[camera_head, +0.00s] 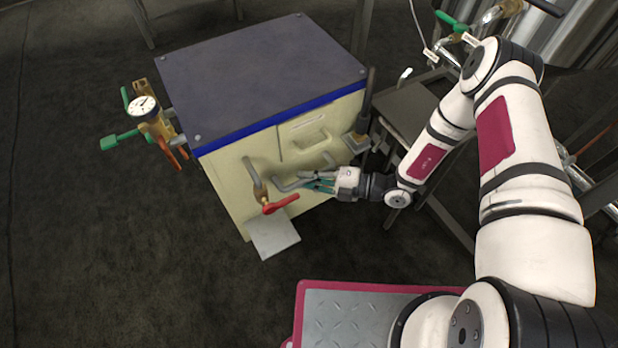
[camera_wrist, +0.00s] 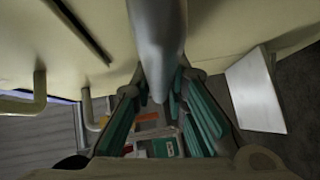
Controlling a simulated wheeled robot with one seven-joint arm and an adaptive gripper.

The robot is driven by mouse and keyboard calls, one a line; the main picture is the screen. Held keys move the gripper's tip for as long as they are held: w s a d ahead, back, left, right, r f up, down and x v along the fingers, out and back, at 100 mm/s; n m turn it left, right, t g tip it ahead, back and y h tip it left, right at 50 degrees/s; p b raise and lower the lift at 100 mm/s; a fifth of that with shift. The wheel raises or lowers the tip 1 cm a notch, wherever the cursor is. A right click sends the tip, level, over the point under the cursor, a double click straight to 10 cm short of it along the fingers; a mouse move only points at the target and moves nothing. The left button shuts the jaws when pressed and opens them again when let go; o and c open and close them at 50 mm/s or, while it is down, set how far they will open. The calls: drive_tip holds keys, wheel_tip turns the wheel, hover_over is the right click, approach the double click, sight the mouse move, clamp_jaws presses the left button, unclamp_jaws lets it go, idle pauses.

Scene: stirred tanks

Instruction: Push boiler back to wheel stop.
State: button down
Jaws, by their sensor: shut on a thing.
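The boiler (camera_head: 232,175) is a cream box with a dark top and a blue band, standing upright on the floor in the head view. My gripper (camera_head: 308,182) is at its front face, shut on a grey bent handle (camera_head: 286,184). In the wrist view, the grey handle (camera_wrist: 158,45) runs down between the teal finger pads, close to the cream wall. A red-levered valve (camera_head: 280,203) is just left of my gripper. I cannot make out a wheel stop in either view.
A pale plate (camera_head: 273,236) juts out at the boiler's foot. A gauge (camera_head: 143,106) and green-handled valves (camera_head: 120,139) stick out on its left. A metal table (camera_head: 415,110) and pipework stand close on the right. The dark floor at left is clear.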

drive_tip(key=c, duration=1.6)
unclamp_jaws()
drive_tip(key=shift+w+a, duration=0.15)
drive_tip(key=shift+w, duration=0.15)
drive_tip(key=shift+o, duration=0.2)
drive_tip(key=shift+s, duration=0.1)
drive_tip(key=v, duration=1.2)
drive_tip(key=shift+s, duration=0.1)
